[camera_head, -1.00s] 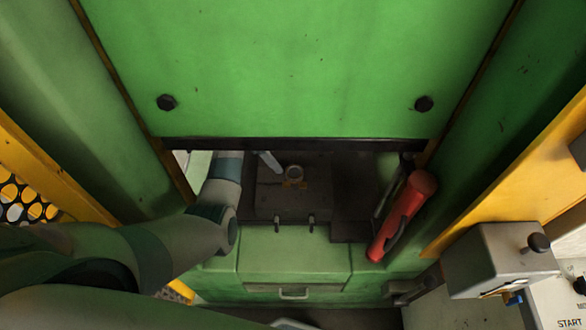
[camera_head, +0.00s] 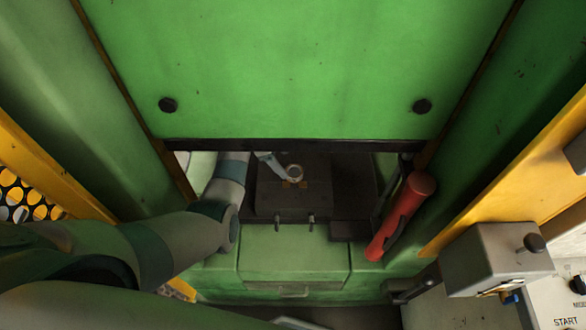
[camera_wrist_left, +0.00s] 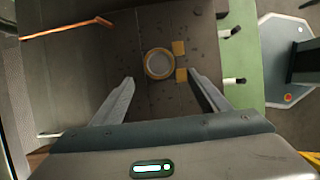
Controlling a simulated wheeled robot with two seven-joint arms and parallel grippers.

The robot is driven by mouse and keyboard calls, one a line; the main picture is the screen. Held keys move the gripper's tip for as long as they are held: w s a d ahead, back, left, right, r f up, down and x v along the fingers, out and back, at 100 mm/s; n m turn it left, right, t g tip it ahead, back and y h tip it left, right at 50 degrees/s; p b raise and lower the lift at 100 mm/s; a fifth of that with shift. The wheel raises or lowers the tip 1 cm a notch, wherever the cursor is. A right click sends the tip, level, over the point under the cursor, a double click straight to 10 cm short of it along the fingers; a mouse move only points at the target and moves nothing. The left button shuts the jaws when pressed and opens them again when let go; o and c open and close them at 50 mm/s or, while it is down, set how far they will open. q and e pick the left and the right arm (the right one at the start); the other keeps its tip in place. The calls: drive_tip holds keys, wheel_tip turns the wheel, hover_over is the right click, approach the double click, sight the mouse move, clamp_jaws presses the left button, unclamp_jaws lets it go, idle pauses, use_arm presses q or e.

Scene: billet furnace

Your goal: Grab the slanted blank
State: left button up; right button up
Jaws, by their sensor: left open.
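The blank (camera_head: 294,171) is a small round metal piece with a ring-like end, on the dark block inside the green machine. My right gripper does not show.
The green upper panel (camera_head: 294,70) overhangs the opening. A red cylinder (camera_head: 401,216) stands right of the opening. Two small pins (camera_head: 296,223) stick out at the block's front. A grey control box (camera_head: 496,260) is at the lower right.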

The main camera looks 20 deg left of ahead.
sight(289, 167)
use_arm(q)
drive_tip(key=shift+x, duration=1.95)
drive_tip(key=shift+d, duration=0.1)
drive_tip(key=shift+w+r+p, duration=0.1)
drive_tip(key=shift+p, duration=0.2)
drive_tip(key=c, duration=1.4)
